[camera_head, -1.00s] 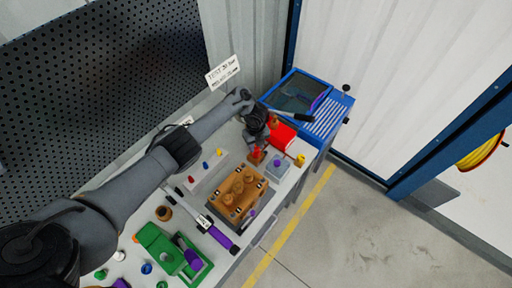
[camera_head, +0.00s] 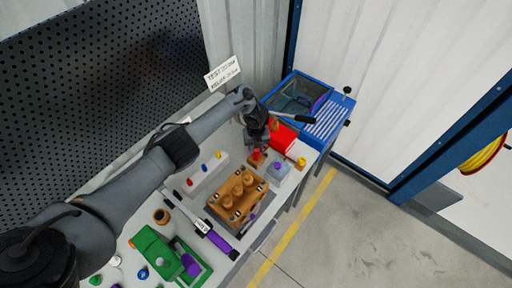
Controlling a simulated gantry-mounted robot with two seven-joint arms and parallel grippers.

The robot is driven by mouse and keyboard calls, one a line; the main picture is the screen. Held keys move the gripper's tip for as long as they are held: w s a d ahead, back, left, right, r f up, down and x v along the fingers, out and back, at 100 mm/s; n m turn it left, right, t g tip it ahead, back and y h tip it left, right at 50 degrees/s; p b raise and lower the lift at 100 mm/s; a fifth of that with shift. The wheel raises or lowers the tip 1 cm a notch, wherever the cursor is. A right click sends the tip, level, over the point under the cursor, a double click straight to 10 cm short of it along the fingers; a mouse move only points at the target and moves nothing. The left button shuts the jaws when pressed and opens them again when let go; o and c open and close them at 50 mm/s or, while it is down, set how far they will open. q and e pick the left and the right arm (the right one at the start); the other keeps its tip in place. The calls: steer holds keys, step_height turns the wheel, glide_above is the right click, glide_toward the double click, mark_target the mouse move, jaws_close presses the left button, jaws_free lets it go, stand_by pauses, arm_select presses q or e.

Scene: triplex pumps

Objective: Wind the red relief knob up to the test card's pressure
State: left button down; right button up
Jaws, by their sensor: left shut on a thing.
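My left gripper (camera_head: 258,145) points down at the far end of the bench and is shut on the red relief knob (camera_head: 257,156). The knob is mostly hidden by the fingers. The white test card (camera_head: 222,73) stands at the back against the wall, with black print too small to read surely. The orange-brown pump block (camera_head: 224,200) with several round caps on top sits nearer, just in front of the gripper. My right gripper is not in view.
A red box (camera_head: 284,136) stands right of the gripper, with a small grey block (camera_head: 279,172) nearby. A purple-handled wrench (camera_head: 218,241) and a green case (camera_head: 152,247) lie nearer. A blue parts washer (camera_head: 325,113) stands beyond the bench.

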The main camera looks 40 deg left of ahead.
arm_select(q)
steer(key=c, duration=0.8)
jaws_free()
steer(key=shift+r, duration=0.55)
steer(key=shift+r+p, duration=3.6)
steer(key=shift+r, duration=1.25)
